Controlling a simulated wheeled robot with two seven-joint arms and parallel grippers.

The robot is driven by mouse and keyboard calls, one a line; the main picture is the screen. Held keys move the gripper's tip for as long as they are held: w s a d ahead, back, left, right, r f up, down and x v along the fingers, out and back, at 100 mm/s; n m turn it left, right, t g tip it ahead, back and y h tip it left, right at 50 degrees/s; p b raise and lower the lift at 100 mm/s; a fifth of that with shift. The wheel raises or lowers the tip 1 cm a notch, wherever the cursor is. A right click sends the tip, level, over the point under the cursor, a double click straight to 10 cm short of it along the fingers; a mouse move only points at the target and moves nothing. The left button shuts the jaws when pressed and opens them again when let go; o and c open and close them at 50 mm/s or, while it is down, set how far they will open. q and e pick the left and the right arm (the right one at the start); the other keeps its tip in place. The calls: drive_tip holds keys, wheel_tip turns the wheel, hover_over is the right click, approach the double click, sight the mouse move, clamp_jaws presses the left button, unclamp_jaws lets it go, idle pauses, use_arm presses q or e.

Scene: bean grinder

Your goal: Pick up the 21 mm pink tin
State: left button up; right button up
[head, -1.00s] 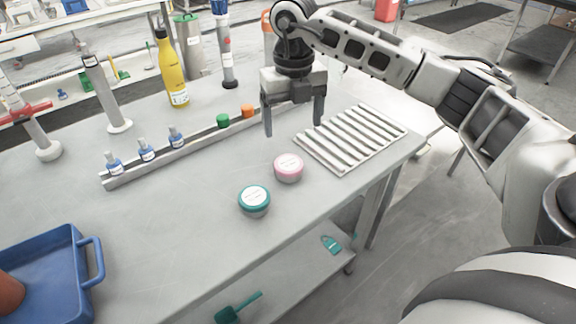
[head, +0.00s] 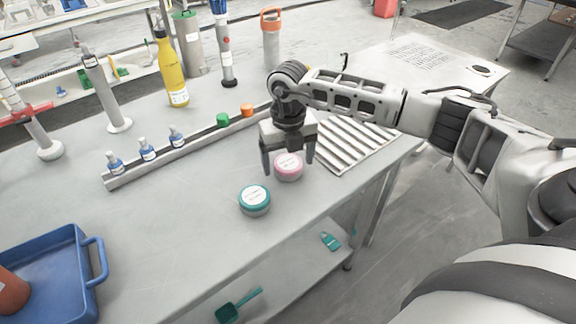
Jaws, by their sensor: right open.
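The pink tin (head: 289,170) stands on the grey table, with a white label on its lid. My right gripper (head: 289,169) is open, pointing down, with one finger on each side of the pink tin in the picture. The upper edge of the tin is partly hidden by the gripper. I cannot tell whether the fingers are level with the tin or still above it. A teal tin (head: 255,200) with a white label stands close by, to the lower left. My left gripper is not in view.
A slatted rack (head: 352,142) lies right of the pink tin. A rail (head: 190,150) with small bottles and green and orange caps runs behind. A blue tray (head: 48,268) sits at the left, and a yellow bottle (head: 172,70) stands at the back. The table's front edge is near.

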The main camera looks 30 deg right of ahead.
drive_tip(key=c, duration=1.1)
drive_tip(key=shift+r, duration=0.1)
